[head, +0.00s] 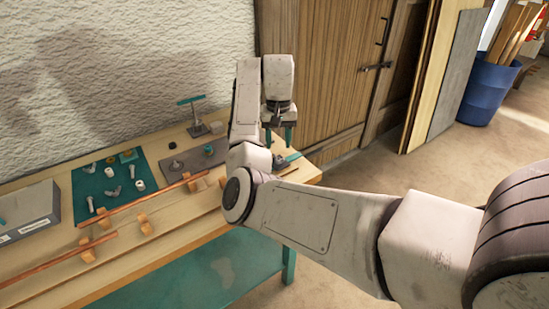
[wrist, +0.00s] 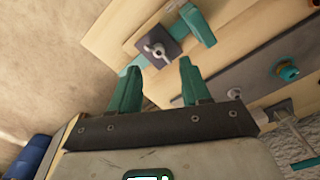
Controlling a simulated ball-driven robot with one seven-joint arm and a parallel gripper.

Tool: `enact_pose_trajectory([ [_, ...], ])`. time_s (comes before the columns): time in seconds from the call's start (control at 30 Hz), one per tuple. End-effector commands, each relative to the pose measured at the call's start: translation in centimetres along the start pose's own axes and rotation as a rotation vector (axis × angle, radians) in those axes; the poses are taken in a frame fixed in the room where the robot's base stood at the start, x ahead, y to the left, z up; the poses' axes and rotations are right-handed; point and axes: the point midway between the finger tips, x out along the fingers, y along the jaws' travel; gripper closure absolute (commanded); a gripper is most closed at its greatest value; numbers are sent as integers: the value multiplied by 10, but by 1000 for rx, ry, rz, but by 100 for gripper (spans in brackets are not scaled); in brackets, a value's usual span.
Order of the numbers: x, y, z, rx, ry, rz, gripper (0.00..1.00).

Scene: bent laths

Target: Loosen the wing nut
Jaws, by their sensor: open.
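The wing nut (wrist: 157,50) is a small silvery piece on a dark square plate (wrist: 172,42) in the wrist view. A teal bar (wrist: 200,24) reaches past the plate's corner, and another teal piece (wrist: 138,62) lies at its lower left. My gripper (wrist: 159,68) is open and empty, with its two teal fingers apart and the nut beyond their tips in the picture. In the head view my gripper (head: 278,138) points down over the right end of the bench. The dark plate and teal part (head: 287,160) show just below it; the nut is too small to make out there.
The bench (head: 170,237) carries a teal mat (head: 98,188) with loose hardware, a grey plate (head: 205,160) and a grey box (head: 28,212). Reddish laths (head: 160,198) rest in wooden blocks. A teal-handled tool (head: 195,118) stands behind. A blue bin (head: 487,90) stands far right.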

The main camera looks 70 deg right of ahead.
Motion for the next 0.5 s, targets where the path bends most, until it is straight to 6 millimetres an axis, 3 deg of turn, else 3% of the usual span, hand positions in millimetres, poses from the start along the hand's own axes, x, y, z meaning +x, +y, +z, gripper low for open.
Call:
enact_pose_trajectory([
  [0.2,37,0,1,-1,-2,0,53],
  [0.5,58,0,0,-1,1,-1,53],
])
